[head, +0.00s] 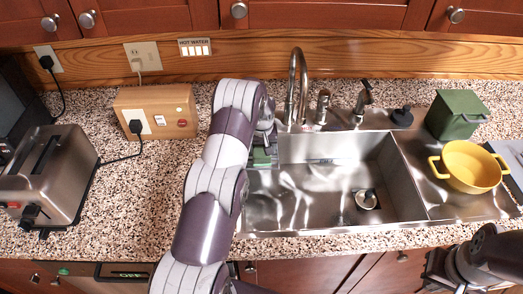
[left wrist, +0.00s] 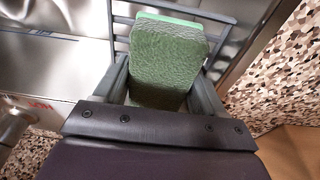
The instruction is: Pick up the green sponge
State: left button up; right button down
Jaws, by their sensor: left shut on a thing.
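The green sponge (left wrist: 168,52) stands between the two fingers of my left gripper (left wrist: 160,88) in the left wrist view. The gripper is shut on it. In the head view a small green part of the sponge (head: 261,156) shows beside my left gripper (head: 265,138), at the left edge of the sink. My left arm hides much of that area. Grey bars of a rack (left wrist: 122,20) are close around the far end of the sponge; I cannot tell whether they touch it. My right gripper (head: 440,270) is at the lower right, dark and partly cut off.
The steel sink (head: 330,185) is right of my left arm, with a tall faucet (head: 297,85) behind it. A yellow pot (head: 472,167) and a green box (head: 456,114) stand at the right. A toaster (head: 45,175) and a wooden socket box (head: 157,112) stand left.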

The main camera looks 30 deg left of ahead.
aim_at(262, 146)
pick_arm(q)
jog(key=shift+w+r+b, duration=0.1)
jog(key=shift+r+b, duration=0.35)
jog(key=shift+r, duration=0.05)
jog(key=shift+s+r+b, duration=0.2)
jog(key=shift+r+b, duration=0.4)
jog(key=shift+r, duration=0.55)
jog(key=s+d+b, duration=0.4)
jog(key=s+d, duration=0.5)
jog(key=s, duration=0.6)
jog(key=shift+d, duration=0.2)
jog(key=o, duration=0.3)
jog(key=shift+c, duration=1.1)
